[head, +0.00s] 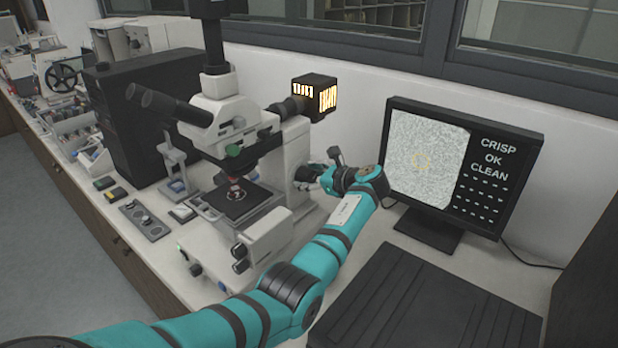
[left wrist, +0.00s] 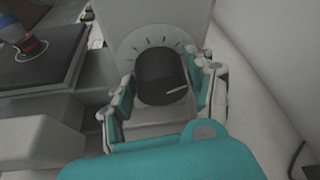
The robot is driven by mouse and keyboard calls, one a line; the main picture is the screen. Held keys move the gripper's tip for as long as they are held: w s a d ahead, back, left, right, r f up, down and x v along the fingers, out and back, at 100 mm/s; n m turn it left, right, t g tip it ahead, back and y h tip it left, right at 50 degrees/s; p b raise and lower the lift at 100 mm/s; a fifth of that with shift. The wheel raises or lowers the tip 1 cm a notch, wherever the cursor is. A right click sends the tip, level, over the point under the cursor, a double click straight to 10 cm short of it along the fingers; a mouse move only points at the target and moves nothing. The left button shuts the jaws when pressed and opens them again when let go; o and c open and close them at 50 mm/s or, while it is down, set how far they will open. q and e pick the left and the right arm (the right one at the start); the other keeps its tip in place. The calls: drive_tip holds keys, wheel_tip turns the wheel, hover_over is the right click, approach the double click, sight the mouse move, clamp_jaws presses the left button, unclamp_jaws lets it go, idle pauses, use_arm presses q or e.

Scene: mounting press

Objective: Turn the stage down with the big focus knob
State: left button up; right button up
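The microscope (head: 290,160) stands on the bench, its dark stage (head: 262,202) below the objective. My left gripper (head: 316,176) is at the microscope's right side. In the left wrist view my left gripper (left wrist: 162,84) has a finger on each side of the knob, closed on it. My right gripper is not in view.
A monitor (head: 425,165) stands at the right, showing a grainy picture and the words CRISP, OK, CLEAN. A black ribbed mat (head: 425,305) lies in front of it.

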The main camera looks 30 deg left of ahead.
use_arm(q)
drive_tip(key=c, duration=0.7)
drive_tip(key=shift+c, duration=0.2)
drive_tip(key=shift+n+t+p, duration=0.7)
drive_tip(key=shift+n, duration=0.3)
drive_tip(key=shift+s+f+n+t+b, duration=0.15)
drive_tip(key=shift+n+t+b, duration=0.6)
drive_tip(key=shift+n, duration=0.65)
drive_tip(key=shift+t, duration=0.25)
drive_tip(key=o, duration=1.2)
drive_tip(key=v, duration=1.2)
drive_tip(key=shift+d+f, duration=0.15)
drive_tip(key=shift+d, duration=0.05)
